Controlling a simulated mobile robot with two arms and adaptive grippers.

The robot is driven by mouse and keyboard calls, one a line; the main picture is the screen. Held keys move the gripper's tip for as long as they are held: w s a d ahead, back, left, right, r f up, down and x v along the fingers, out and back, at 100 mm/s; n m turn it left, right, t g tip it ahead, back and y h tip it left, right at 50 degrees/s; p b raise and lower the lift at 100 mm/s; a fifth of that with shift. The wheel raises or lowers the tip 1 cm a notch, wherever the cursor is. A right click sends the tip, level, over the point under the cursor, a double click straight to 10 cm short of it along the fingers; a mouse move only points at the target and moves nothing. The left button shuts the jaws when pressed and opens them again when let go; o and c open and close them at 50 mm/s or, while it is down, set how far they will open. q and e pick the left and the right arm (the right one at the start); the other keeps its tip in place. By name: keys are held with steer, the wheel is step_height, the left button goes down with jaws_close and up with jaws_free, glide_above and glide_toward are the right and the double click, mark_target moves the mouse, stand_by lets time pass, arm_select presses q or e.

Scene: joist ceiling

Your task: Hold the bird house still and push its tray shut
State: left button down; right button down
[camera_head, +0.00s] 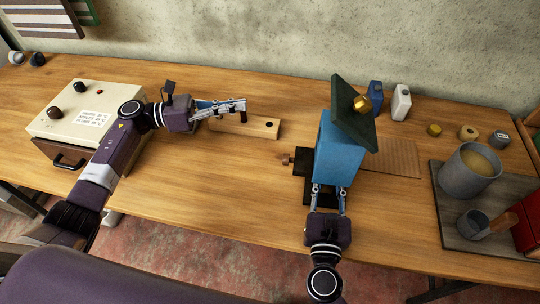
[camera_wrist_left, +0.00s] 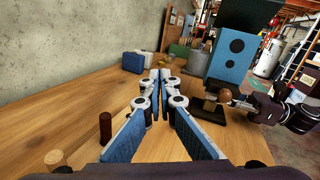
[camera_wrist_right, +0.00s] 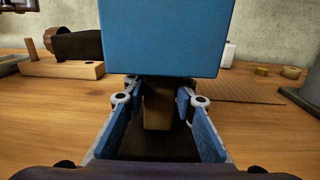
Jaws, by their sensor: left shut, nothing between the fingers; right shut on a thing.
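The bird house (camera_head: 340,148) is a blue box with a dark green roof (camera_head: 350,118), upright on a wooden post (camera_wrist_right: 158,105) over a dark base. Its dark tray (camera_wrist_right: 80,45) sticks out on the left side, with a brown knob (camera_head: 286,159) at its end; the knob also shows in the left wrist view (camera_wrist_left: 227,95). My right gripper (camera_head: 328,188) is at the near side, low under the box, shut on the post. My left gripper (camera_head: 243,105) is shut and empty, left of the knob and apart from it, above a wooden block.
The wooden block (camera_head: 262,127) lies left of the bird house. A cream control box (camera_head: 85,112) stands at the left. A woven mat (camera_head: 395,158) lies right of the house. A grey pot (camera_head: 466,175) stands farther right. Bottles (camera_head: 401,103) stand behind. Table between block and tray is clear.

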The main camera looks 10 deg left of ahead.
arm_select(q)
steer(key=s+d+f+m+g+h, duration=0.1)
steer(key=s+f+m+g, duration=0.45)
steer(key=s, duration=0.55)
glide_toward(286, 159)
steer(key=w+d+f, duration=0.1)
steer(key=d, duration=0.5)
steer(key=shift+f, duration=0.2)
steer(key=shift+m, duration=0.25)
steer(key=shift+w+d, duration=0.1)
steer(key=shift+d, duration=1.8)
steer(key=a, duration=1)
steer(key=shift+s, duration=0.25)
